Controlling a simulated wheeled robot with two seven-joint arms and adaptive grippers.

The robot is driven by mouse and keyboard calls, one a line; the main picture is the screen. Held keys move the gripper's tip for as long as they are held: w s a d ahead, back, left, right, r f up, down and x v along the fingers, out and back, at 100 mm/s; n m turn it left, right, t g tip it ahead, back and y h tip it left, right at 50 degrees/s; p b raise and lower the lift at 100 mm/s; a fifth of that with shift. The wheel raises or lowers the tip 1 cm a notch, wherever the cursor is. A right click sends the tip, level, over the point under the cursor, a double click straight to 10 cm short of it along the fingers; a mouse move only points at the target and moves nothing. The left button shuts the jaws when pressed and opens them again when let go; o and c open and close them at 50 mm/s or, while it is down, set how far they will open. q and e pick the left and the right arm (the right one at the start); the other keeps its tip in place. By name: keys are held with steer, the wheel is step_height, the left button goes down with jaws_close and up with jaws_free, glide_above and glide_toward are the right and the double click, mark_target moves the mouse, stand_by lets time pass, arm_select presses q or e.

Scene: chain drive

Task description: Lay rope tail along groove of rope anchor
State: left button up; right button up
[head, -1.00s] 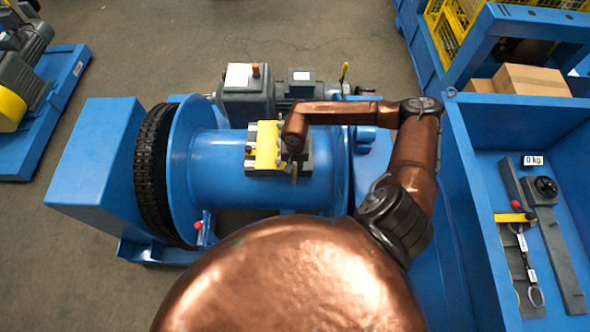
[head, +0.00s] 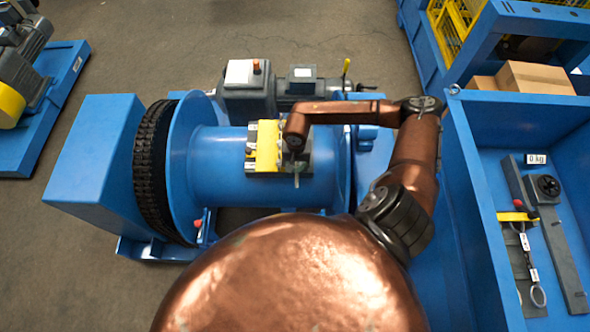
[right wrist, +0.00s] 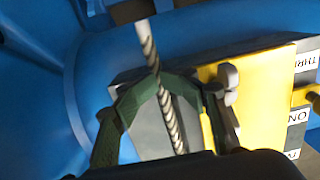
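The rope anchor is a grey block with a yellow part (head: 267,146) on top of the blue drum (head: 220,165). In the right wrist view the grey block (right wrist: 148,133) lies beside the yellow part (right wrist: 258,95). The twisted steel rope tail (right wrist: 148,45) runs down across the grey block, roughly parallel to the yellow part's edge. My right gripper (right wrist: 160,82) has its fingertips closed around the rope, above the block. In the head view my right gripper (head: 297,160) is mostly hidden by its arm. Whether the rope touches the groove cannot be told. My left gripper is out of view.
A black chain (head: 152,172) runs at the drum's left end. A grey motor unit (head: 250,95) stands behind the drum. At the right a blue tray (head: 470,215) holds tools, and a cardboard box (head: 535,78) sits behind it.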

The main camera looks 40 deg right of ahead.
steer(key=shift+a+r, duration=0.1)
steer(key=shift+r, duration=0.05)
steer(key=shift+r, duration=4)
